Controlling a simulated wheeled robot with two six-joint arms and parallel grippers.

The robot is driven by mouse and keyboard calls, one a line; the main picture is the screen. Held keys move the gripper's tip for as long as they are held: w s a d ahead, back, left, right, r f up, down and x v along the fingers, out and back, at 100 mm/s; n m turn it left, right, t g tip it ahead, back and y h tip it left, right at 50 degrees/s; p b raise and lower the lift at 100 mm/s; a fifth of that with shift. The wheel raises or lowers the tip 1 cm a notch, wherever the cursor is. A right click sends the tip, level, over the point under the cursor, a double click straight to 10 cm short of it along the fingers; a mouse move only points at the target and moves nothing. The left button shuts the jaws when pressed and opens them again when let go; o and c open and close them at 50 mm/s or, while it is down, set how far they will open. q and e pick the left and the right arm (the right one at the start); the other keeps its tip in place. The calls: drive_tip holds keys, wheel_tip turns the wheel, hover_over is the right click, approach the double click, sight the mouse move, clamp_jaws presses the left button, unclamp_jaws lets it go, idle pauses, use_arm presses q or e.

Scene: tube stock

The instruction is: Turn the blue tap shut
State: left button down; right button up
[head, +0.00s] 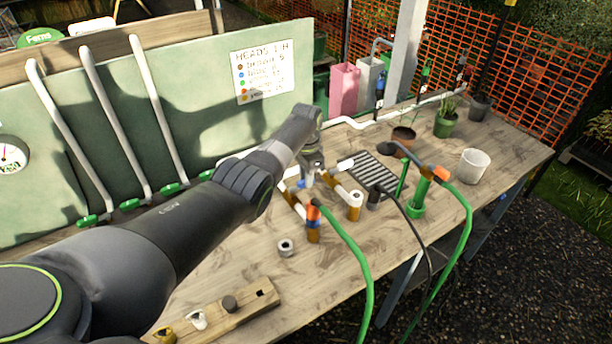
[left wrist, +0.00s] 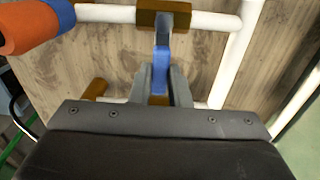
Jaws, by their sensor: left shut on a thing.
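The blue tap (left wrist: 160,68) shows in the left wrist view as a blue lever on a brown block (left wrist: 164,8) set in white pipe. In the head view a small part of the blue tap (head: 302,184) shows below my gripper. My left gripper (left wrist: 160,92) has its fingers on both sides of the blue lever and is shut on it. In the head view the left gripper (head: 311,176) reaches down over the white pipework, and the wrist hides much of the tap. My right gripper is in neither view.
An orange connector (head: 313,210) with a green hose (head: 352,252) stands just in front of the pipework. A grey ring (head: 286,247), a black slatted tray (head: 372,172) and a white pot (head: 474,166) are on the wooden bench (head: 330,305). A green board (head: 200,115) stands behind.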

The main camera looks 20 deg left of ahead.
use_arm(q)
drive_tip(key=c, duration=1.4)
unclamp_jaws()
drive_tip(key=shift+d, duration=0.1)
drive_tip(key=shift+o, duration=0.2)
drive_tip(key=shift+w+r, duration=0.1)
drive_tip(key=shift+r, duration=0.4)
wheel_tip(320, 180, up, 16)
drive_tip(key=b, duration=0.1)
drive_tip(key=shift+r+b, duration=0.2)
drive_tip(key=shift+b, duration=0.2)
drive_tip(key=shift+f, duration=0.1)
